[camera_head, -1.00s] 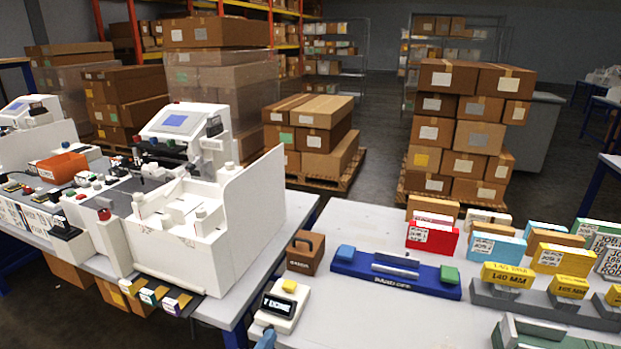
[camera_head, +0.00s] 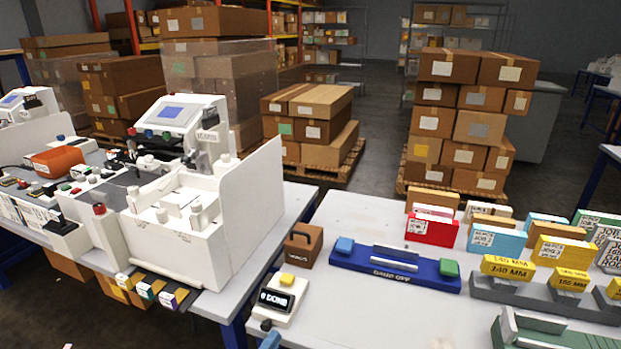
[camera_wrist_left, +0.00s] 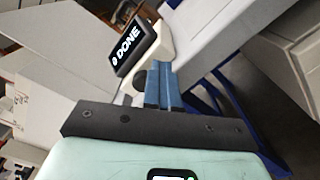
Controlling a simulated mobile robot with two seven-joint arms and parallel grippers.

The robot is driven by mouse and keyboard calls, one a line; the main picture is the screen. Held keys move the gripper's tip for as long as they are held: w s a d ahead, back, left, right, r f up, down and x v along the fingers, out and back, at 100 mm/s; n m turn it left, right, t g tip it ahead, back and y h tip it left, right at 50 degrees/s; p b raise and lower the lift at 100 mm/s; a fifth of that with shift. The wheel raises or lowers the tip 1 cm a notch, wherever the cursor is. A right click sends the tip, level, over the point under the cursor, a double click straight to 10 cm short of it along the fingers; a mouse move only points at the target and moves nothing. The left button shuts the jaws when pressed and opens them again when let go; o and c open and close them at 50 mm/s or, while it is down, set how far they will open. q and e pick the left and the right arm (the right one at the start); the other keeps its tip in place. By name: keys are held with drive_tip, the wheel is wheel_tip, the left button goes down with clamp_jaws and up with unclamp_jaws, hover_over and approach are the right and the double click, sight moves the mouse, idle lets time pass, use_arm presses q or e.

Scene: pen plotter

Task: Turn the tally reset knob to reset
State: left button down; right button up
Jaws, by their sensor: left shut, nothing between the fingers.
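The tally counter (camera_head: 288,311) is a white box at the left front corner of the right table. Its black display (camera_head: 276,300) reads "0 DONE", and a yellow button (camera_head: 287,279) sits behind it. A small dark knob (camera_head: 266,324) shows on its near side. My left gripper (camera_head: 270,340) shows only as blue fingertips just below the knob. In the left wrist view its blue fingers (camera_wrist_left: 161,88) are shut and empty, close beside the dark knob (camera_wrist_left: 140,79); I cannot tell whether they touch. The display (camera_wrist_left: 128,45) is just beyond. My right gripper is not in view.
A brown block (camera_head: 304,245) and a blue fixture (camera_head: 395,268) stand behind the counter. Coloured boxes (camera_head: 497,240) and grey stands fill the right side. A white plotter machine (camera_head: 190,215) stands on the left table, across a gap.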

use_arm(q)
drive_tip(key=p+v, duration=0.1)
drive_tip(key=v, duration=0.4)
drive_tip(key=shift+s+a, duration=0.1)
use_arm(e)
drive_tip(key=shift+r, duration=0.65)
use_arm(q)
drive_tip(key=s+d+f+m+g+h+p, duration=0.1)
drive_tip(key=s+d+f+m+g+p, duration=0.4)
drive_tip(key=s+f, duration=0.35)
drive_tip(key=s+d+f+m+g+h+p, duration=0.1)
drive_tip(key=s+d+f+m+g+p, duration=0.3)
drive_tip(key=s+f+g, duration=0.4)
drive_tip(key=s+a+f+m+g+y+p, duration=0.1)
drive_tip(key=s+a+m+g+y+p, duration=0.1)
drive_tip(key=s+a, duration=0.3)
drive_tip(key=s+a+f+m+g+y+p, duration=0.1)
drive_tip(key=s+a+m, duration=0.4)
drive_tip(key=s, duration=0.5)
drive_tip(key=shift+s+a+g+y+p, duration=0.15)
drive_tip(key=shift+a+g+y+p, duration=0.15)
drive_tip(key=shift+g+y+p, duration=0.6)
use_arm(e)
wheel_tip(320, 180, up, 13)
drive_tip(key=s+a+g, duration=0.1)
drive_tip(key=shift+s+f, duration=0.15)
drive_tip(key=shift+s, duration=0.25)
use_arm(q)
drive_tip(key=shift+f, duration=0.1)
